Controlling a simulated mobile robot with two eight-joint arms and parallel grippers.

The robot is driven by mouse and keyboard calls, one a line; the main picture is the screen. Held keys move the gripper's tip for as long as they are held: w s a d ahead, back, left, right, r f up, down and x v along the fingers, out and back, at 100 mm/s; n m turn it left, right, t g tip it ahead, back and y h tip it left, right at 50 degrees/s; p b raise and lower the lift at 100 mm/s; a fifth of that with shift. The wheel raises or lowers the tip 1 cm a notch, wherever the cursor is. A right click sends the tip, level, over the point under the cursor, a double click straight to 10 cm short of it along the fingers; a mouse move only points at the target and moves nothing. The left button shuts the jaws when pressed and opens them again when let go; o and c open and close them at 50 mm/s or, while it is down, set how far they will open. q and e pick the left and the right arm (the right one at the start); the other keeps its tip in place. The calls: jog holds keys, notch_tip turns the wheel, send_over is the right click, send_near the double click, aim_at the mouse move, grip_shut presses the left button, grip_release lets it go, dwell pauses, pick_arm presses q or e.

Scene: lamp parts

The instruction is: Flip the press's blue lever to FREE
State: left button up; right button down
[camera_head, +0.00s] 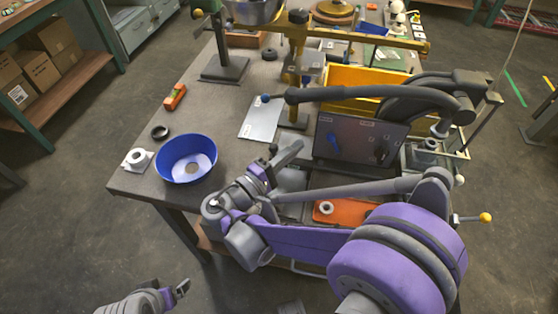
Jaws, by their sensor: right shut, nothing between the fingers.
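The press's dark panel (358,131) stands upright at centre right. The blue lever (334,147) is on the panel's left part, and its tip hangs low. The small labels around it are too small to read. My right gripper (290,152) is shut and empty, to the left of the panel and apart from the blue lever. My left gripper (182,288) is low at the bottom left, over the floor and away from the table; its jaw opening cannot be made out.
A black lever (381,151) sits on the panel's right part. A long dark press arm (375,92) crosses above the panel. An orange block (342,211) lies below it, partly behind my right arm. A blue bowl (172,156) stands at the table's left front.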

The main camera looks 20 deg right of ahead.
aim_at(329, 133)
jog(key=shift+s+d+r, duration=0.15)
jog(key=shift+d, duration=0.6)
jog(key=shift+s+d+r, duration=0.15)
jog(key=shift+s+d, duration=0.05)
jog(key=shift+d, duration=0.6)
jog(key=shift+s+d+r, duration=0.15)
jog(key=shift+d, duration=0.6)
pick_arm(q)
jog(key=shift+r, duration=0.1)
jog(key=shift+r, duration=0.15)
pick_arm(e)
jog(key=shift+r, duration=0.1)
pick_arm(q)
jog(key=shift+r+p, duration=0.4)
jog(key=shift+p, duration=0.2)
pick_arm(e)
jog(key=shift+d+r+m, duration=0.1)
jog(key=shift+r+m, duration=0.05)
jog(key=shift+m, duration=0.15)
